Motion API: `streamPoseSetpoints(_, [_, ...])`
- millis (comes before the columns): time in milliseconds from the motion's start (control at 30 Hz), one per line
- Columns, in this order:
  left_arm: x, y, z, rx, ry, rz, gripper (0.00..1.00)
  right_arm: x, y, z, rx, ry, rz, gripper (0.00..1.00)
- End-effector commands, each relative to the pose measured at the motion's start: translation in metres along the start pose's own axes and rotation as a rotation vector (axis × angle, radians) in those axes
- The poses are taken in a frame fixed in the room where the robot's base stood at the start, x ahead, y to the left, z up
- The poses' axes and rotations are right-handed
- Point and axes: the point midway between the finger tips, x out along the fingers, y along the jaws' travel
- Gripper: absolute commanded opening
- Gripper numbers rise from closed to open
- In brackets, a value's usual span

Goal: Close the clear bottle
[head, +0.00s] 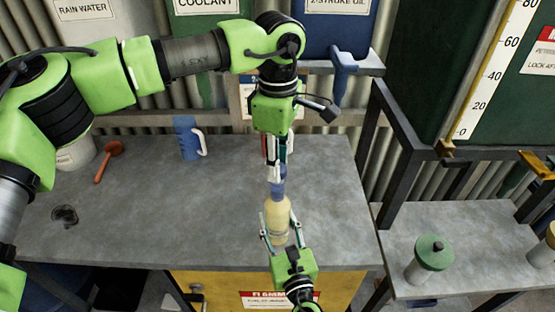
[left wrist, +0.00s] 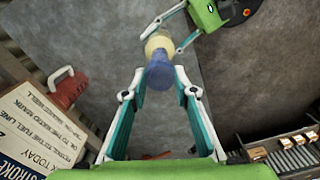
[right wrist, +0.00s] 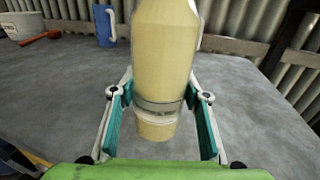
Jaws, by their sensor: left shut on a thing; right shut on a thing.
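The clear bottle (head: 278,222) stands upright over the front part of the grey bench, filled with something pale yellow. My right gripper (head: 276,238) is shut on its body from the front; the right wrist view shows the bottle (right wrist: 166,55) between the fingers (right wrist: 160,105). A blue cap (head: 278,187) is at the top of the bottle, under my left gripper (head: 277,178), which points down and is shut on it. In the left wrist view the cap (left wrist: 159,75) lines up with the bottle (left wrist: 158,44). I cannot tell whether it is seated on the neck.
A dark ring-like thing (head: 65,215) lies at left. A green-lidded jar (head: 430,258) stands on the right-hand bench.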

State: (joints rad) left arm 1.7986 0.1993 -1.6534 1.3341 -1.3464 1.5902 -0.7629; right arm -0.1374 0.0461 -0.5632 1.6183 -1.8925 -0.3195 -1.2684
Motion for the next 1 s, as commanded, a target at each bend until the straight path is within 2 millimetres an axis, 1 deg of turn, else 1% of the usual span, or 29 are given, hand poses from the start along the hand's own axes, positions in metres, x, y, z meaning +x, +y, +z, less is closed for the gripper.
streamPoseSetpoints(300, [0.001, 0.000, 0.000, 0.000, 0.000, 0.000, 0.20, 0.000, 0.000, -0.001, 0.000, 0.001, 0.000, 0.04])
streamPoseSetpoints(867, [0.012, 0.000, 0.000, 0.000, -0.001, -0.001, 0.20, 0.000, 0.000, -0.001, 0.000, 0.001, 0.000, 0.04])
streamPoseSetpoints(900, [0.011, 0.000, 0.000, 0.000, -0.001, 0.000, 0.20, 0.000, 0.000, -0.001, 0.000, 0.001, 0.000, 0.00])
streamPoseSetpoints(1000, [0.011, 0.000, 0.000, 0.033, -0.001, 0.000, 0.20, 0.000, 0.000, -0.001, 0.000, 0.001, 0.000, 0.00])
